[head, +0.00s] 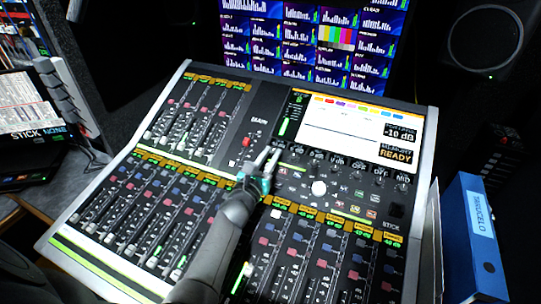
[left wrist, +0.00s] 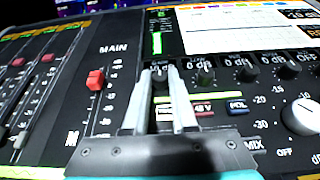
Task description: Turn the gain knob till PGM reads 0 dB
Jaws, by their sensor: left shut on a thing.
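The mixing console (head: 250,100) has a lit screen (head: 345,125) at its upper right. A dark box at the screen's right reads -10 dB (head: 401,131); the small line above it is hard to read. My left gripper (head: 268,156) is at the left end of the knob row below the screen. In the left wrist view its fingers (left wrist: 159,76) are shut on a small dark knob (left wrist: 160,71), mostly hidden between the tips. I take it for the gain knob; its label is not clearly readable. My right gripper is not in view.
More small dark knobs (left wrist: 203,76) stand close to the right in the same row. A large white knob (head: 319,187) is below them. A red MAIN fader (left wrist: 95,79) is left of the gripper. A blue binder (head: 470,235) stands right of the console.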

